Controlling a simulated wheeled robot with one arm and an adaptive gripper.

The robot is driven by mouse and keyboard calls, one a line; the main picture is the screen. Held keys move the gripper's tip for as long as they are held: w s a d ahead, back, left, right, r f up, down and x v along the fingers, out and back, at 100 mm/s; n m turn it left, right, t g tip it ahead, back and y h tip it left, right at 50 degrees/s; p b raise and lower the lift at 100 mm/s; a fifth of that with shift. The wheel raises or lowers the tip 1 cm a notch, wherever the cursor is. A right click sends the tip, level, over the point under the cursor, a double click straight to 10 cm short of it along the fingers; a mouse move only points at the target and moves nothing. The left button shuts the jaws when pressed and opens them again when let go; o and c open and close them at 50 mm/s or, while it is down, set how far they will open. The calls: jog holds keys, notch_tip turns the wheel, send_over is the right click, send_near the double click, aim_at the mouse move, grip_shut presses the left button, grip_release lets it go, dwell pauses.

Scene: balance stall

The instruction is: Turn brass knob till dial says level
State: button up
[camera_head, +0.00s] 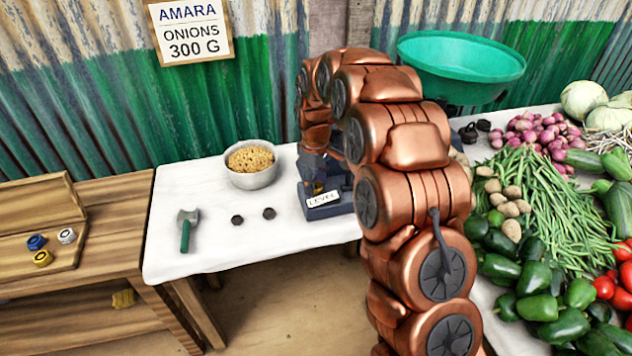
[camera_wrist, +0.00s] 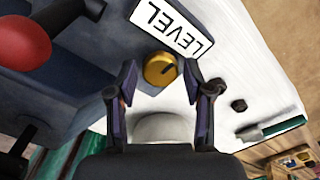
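In the wrist view, the round brass knob (camera_wrist: 160,69) with a dark mark on its face sits on the blue-grey scale body (camera_wrist: 85,55). A white plate reading LEVEL (camera_wrist: 172,26) is beside it. My gripper (camera_wrist: 162,90) is open, its two dark fingers apart with the knob ahead, between or just beyond the tips. I cannot tell whether they touch it. In the head view, the scale (camera_head: 330,211) stands on the white-topped table with its LEVEL plate facing front. My gripper (camera_head: 318,168) is over it, partly hidden by my copper arm. I cannot make out a dial needle.
A red ball-shaped part (camera_wrist: 22,38) lies close left in the wrist view. Vegetables and a green basin (camera_head: 460,58) stand right.

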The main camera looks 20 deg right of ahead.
aim_at(315, 184)
jog(key=shift+o, duration=0.7)
notch_tip(315, 184, up, 12)
dwell(0.4)
jog(key=s+a+r+m+g+p, duration=0.15)
jog(key=s+r, duration=0.25)
jog(key=s, duration=0.7)
jog(key=s+r+m+t+p, duration=0.1)
jog(key=s+r+m+p, duration=0.2)
jog(key=s, duration=0.8)
jog(key=s+d+f+m+g+p, duration=0.1)
jog(key=s+m+p, duration=0.2)
jog(key=s, duration=1.8)
jog(key=shift+s+f+m, duration=0.15)
jog(key=shift+s+m, duration=0.05)
jog(key=shift+m, duration=0.15)
